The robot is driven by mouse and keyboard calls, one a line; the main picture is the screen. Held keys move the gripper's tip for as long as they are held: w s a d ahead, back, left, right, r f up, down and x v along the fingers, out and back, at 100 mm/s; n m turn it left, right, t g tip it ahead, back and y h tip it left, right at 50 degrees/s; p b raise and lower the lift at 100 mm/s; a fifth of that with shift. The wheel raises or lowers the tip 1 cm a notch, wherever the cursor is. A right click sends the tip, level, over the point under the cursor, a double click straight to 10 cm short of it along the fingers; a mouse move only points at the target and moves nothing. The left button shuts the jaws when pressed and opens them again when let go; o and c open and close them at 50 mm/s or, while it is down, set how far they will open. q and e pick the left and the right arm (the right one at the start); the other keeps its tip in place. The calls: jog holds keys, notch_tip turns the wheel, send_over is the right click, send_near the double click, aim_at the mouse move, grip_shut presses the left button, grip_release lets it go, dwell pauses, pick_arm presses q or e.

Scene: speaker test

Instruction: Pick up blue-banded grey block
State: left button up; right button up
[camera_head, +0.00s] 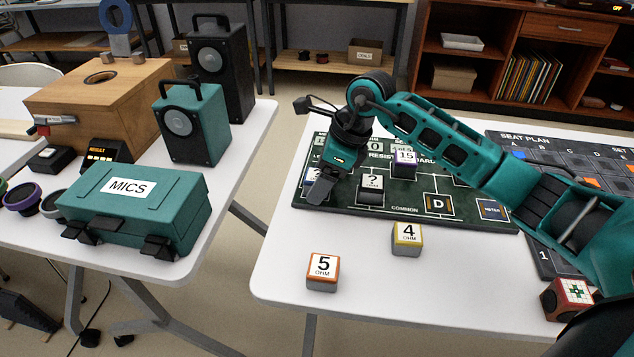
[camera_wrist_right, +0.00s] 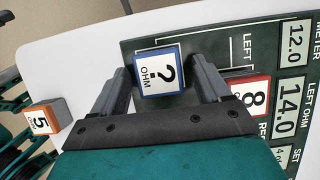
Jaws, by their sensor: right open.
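My left gripper is not in view.
A red-banded "8" block (camera_wrist_right: 252,95) is close beside one finger. Orange "5" (camera_head: 323,273) and yellow "4" (camera_head: 407,239) blocks stand in front. The white table's (camera_head: 370,285) front is mostly clear.

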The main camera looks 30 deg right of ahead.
jog(key=shift+c, duration=0.3)
jog(key=c, duration=1)
jog(key=shift+r, duration=0.15)
